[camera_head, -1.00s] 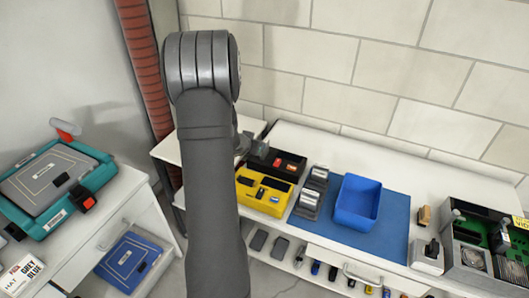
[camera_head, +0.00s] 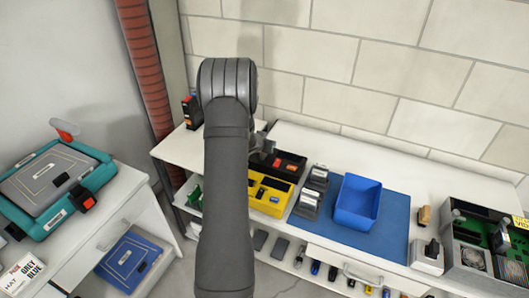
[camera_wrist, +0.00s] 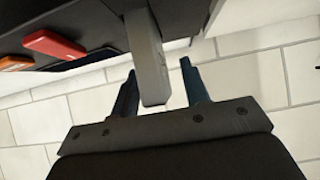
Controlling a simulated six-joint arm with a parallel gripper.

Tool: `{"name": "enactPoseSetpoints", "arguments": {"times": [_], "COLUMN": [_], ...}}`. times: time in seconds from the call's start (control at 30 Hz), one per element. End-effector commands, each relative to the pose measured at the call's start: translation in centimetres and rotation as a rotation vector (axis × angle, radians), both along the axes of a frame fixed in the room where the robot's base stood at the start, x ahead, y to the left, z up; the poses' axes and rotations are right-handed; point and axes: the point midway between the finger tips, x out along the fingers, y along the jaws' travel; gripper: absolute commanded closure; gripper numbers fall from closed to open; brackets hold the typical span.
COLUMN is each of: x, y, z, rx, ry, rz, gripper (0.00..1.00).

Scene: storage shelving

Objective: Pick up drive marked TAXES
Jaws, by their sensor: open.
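My gripper (camera_wrist: 158,88) is open in the wrist view, with dark fingers on either side of a grey block (camera_wrist: 147,60). I cannot tell whether they touch it. The block sticks out of a black holder (camera_wrist: 85,22) that also has a red piece (camera_wrist: 55,45) and an orange piece (camera_wrist: 16,63). In the head view my gripper (camera_head: 262,146) is at the back left of a black tray (camera_head: 292,157) with red pieces. No TAXES marking is readable, so I cannot tell which drive bears it.
A yellow tray (camera_head: 264,208) is in front of the black tray. A blue bin (camera_head: 357,202) stands on a blue mat (camera_head: 388,240), with grey-topped blocks (camera_head: 310,193) to its left. A black-and-orange box (camera_head: 192,112) stands at the back left. A circuit-board case (camera_head: 485,258) is at right.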

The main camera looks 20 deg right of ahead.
Motion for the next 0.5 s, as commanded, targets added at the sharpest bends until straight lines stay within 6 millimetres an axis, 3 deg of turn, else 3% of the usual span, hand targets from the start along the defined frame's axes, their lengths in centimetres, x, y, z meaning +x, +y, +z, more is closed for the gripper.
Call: {"name": "enactPoseSetpoints", "arguments": {"times": [0.17, 0.4, 0.5], "x": [0.04, 0.02, 0.04], "y": [-0.02, -0.01, -0.01], "z": [0.02, 0.03, 0.07], "rx": [-0.001, -0.001, -0.001], "ry": [-0.001, -0.001, -0.001], "rz": [0.0, 0.0, 0.0], "gripper": [0.58, 1.0, 1.0]}}
